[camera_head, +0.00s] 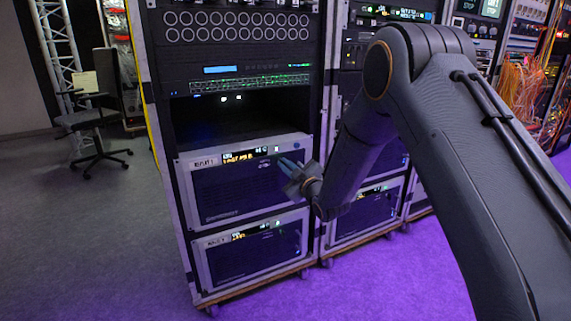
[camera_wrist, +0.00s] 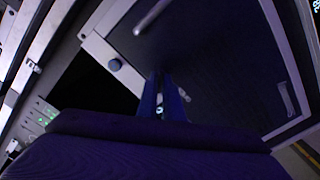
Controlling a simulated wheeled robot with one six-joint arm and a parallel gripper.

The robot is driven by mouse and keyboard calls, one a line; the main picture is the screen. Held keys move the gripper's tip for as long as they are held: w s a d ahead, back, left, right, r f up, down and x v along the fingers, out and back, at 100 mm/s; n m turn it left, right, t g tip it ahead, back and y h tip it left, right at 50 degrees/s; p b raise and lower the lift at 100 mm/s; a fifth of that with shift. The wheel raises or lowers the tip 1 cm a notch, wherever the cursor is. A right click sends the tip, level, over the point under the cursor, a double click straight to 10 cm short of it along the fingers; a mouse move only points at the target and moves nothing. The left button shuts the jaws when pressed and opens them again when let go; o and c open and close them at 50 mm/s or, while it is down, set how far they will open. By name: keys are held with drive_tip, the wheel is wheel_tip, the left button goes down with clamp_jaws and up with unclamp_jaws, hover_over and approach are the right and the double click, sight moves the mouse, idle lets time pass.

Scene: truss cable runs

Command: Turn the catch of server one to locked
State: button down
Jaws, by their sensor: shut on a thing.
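The upper server unit (camera_head: 238,190) in the left rack has a light frame, a dark mesh front and a small lit amber display; I take it to be server one, but its label is too small to read surely. My gripper (camera_head: 284,163) is at the upper right of this front, its blue fingers pointing at it. In the wrist view the fingers (camera_wrist: 163,82) are close together against the dark front panel (camera_wrist: 215,55). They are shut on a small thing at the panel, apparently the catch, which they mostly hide. Its turn position cannot be told.
A similar unit (camera_head: 250,248) sits below, and an open dark bay (camera_head: 240,115) lies above. A second rack (camera_head: 365,215) stands close on the right. A chair (camera_head: 92,120) stands at the left, with clear floor (camera_head: 90,230) in front of it.

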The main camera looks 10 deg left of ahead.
drive_tip(key=m+p, duration=0.1)
drive_tip(key=m, duration=0.3)
drive_tip(key=shift+m, duration=0.3)
drive_tip(key=shift+m+p, duration=0.65)
drive_tip(key=shift+m, duration=1.15)
drive_tip(key=c, duration=1.9)
unclamp_jaws()
drive_tip(key=shift+p+v, duration=0.7)
drive_tip(key=shift+v, duration=3.25)
